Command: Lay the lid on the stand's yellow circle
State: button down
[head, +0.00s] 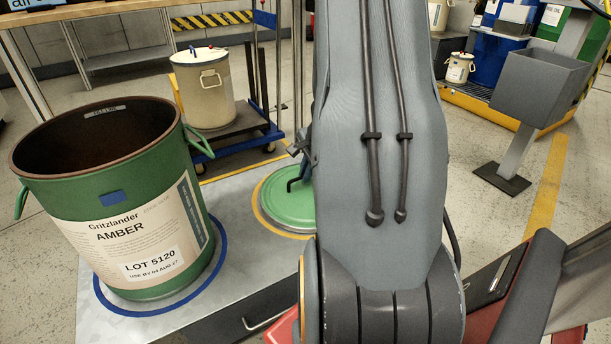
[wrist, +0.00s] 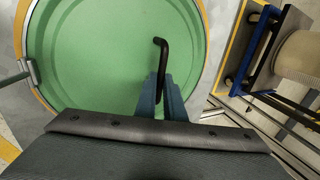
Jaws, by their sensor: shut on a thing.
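The green lid (head: 285,200) is at the yellow circle (head: 258,217) on the grey stand (head: 233,262), with its rim inside the ring where I can see it. It looks level and on the surface or very close to it; I cannot tell if it touches. My arm hides its right part. In the wrist view the lid (wrist: 95,60) fills the upper left, with the yellow circle (wrist: 22,25) along its edge. My gripper (wrist: 165,88) has its blue fingers shut on the lid's black bent handle (wrist: 160,58).
An open green drum (head: 110,190) labelled AMBER stands on the stand's blue circle (head: 190,295), left of the lid. A blue trolley (head: 240,140) with a cream drum (head: 205,90) stands behind. A grey bin (head: 538,88) on a post is at the right.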

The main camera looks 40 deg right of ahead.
jog(key=c, duration=1.8)
grip_release()
jog(key=shift+c, duration=0.2)
jog(key=p+v, duration=0.6)
jog(key=v, duration=0.6)
jog(key=shift+s, duration=0.1)
